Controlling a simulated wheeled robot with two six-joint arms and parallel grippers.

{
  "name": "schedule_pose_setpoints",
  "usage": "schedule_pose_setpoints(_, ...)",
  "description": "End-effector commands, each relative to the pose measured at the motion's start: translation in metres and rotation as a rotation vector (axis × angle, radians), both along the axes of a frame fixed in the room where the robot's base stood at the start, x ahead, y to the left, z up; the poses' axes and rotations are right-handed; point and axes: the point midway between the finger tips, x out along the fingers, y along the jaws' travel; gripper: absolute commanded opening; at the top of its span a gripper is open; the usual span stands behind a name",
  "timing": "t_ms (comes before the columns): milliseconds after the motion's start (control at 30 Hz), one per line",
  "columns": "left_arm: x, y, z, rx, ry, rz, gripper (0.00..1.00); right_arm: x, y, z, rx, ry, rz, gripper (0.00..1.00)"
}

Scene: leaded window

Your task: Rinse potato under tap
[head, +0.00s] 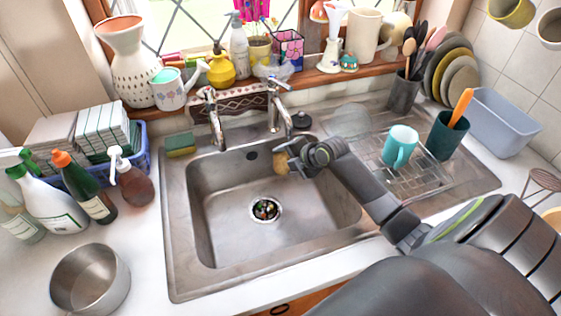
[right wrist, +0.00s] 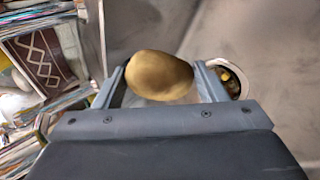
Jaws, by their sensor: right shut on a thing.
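A brown potato (head: 281,163) is held over the back part of the steel sink (head: 205,215). My right gripper (head: 287,165) is shut on it, and the right wrist view shows the potato (right wrist: 159,76) between the two fingers. Two taps stand behind the sink, a left tap (head: 214,118) and a right tap (head: 275,105). The potato is below and in front of the right tap. I cannot tell whether it is directly under the spout. No water stream is visible. My left gripper is not in view.
A drain with scraps (head: 265,209) is in the sink floor. A turquoise mug (head: 399,147) stands on the drainer rack to the right. A steel pot (head: 90,281) and several bottles stand left. The sink's front is clear.

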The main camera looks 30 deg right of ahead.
Motion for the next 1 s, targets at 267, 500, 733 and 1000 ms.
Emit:
schedule_pose_setpoints(267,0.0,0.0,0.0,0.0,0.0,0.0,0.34,-0.003,-0.004,0.001,0.0,-0.002,0.001,0.41)
schedule_pose_setpoints(500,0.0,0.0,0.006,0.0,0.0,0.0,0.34,-0.011,0.003,0.002,0.002,-0.001,0.001,0.41)
schedule_pose_setpoints(733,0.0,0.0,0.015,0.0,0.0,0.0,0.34,-0.026,0.014,0.002,0.002,-0.001,0.0,0.41)
schedule_pose_setpoints(1000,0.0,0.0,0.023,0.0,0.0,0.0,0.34,-0.043,0.028,0.002,0.002,-0.001,0.0,0.41)
